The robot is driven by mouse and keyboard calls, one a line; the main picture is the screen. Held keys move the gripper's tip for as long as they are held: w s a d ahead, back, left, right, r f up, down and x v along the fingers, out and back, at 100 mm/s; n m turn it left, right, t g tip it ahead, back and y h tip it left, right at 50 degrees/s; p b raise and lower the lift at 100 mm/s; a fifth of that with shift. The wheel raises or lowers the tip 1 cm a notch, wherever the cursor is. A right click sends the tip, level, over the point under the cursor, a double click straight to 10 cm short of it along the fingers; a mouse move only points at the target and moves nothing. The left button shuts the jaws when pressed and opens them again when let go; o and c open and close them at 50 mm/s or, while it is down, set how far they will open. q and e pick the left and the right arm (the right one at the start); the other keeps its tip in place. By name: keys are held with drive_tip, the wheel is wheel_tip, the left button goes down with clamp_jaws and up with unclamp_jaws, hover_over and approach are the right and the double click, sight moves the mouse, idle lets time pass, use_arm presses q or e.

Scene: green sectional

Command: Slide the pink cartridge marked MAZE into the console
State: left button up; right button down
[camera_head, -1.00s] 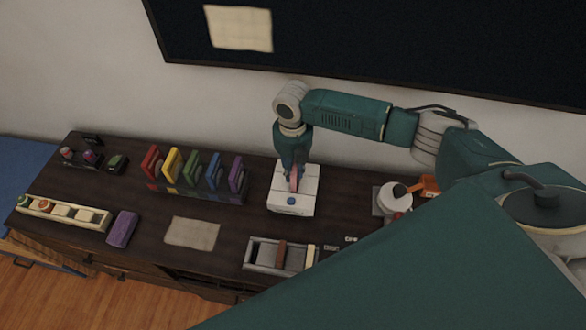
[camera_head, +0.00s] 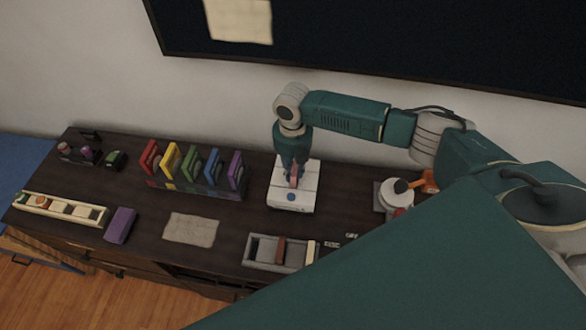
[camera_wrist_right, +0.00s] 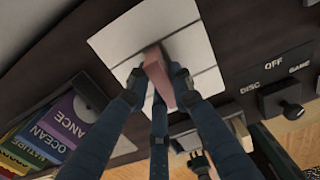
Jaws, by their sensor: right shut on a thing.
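The pink cartridge (camera_head: 294,175) stands upright at the white console (camera_head: 280,197). It also shows in the right wrist view (camera_wrist_right: 158,80), over the middle of the console's top (camera_wrist_right: 120,45). My right gripper (camera_head: 293,168) points down above the console and is shut on the cartridge, with fingers on both sides of it (camera_wrist_right: 160,85). The far end of the cartridge meets the console top around its middle seam. I cannot tell how deep it sits in a slot. The MAZE marking does not show. My left gripper is in neither view.
A rack of coloured cases (camera_head: 195,168) stands left of the console. A grey divided tray (camera_head: 262,252) lies in front, and a white round device (camera_head: 393,194) stands to the right. A paper sheet (camera_head: 192,229) and a purple block (camera_head: 120,225) lie front left.

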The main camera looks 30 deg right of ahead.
drive_tip(key=shift+f+b, duration=0.3)
drive_tip(key=shift+f, duration=0.3)
drive_tip(key=c, duration=1.5)
unclamp_jaws()
drive_tip(key=shift+o, duration=0.2)
drive_tip(key=shift+r, duration=0.15)
wheel_tip(320, 180, up, 12)
drive_tip(key=shift+f, duration=0.1)
drive_tip(key=shift+f, duration=0.1)
